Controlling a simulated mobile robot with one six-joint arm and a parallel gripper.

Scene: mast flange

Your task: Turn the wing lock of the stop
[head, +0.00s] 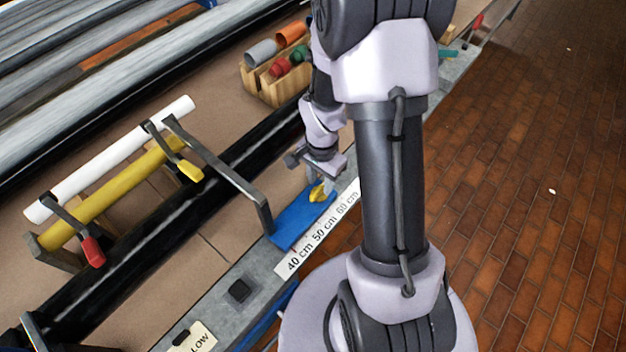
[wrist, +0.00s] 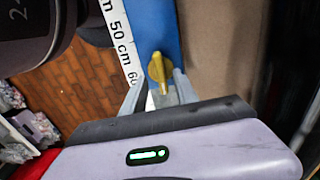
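The wing lock (head: 317,194) is a small yellow knob with a wing, on top of the blue stop (head: 292,222). The stop sits on the grey rail beside the centimetre scale (head: 318,234). In the wrist view the wing lock (wrist: 157,68) shows between my fingertips, and the blue stop (wrist: 152,25) runs up behind it. My gripper (head: 321,181) points down at the lock. In the wrist view my gripper (wrist: 160,80) is open, one finger on each side of the lock, with gaps visible. Whether a finger touches it I cannot tell.
A grey bracket (head: 225,168) stands just left of the stop. A white tube (head: 110,155) and a yellow tube (head: 115,195) lie in a rack with red and yellow-handled clamps. A wooden box (head: 275,85) holds coloured cylinders. The brick floor (head: 530,180) at right is mostly clear.

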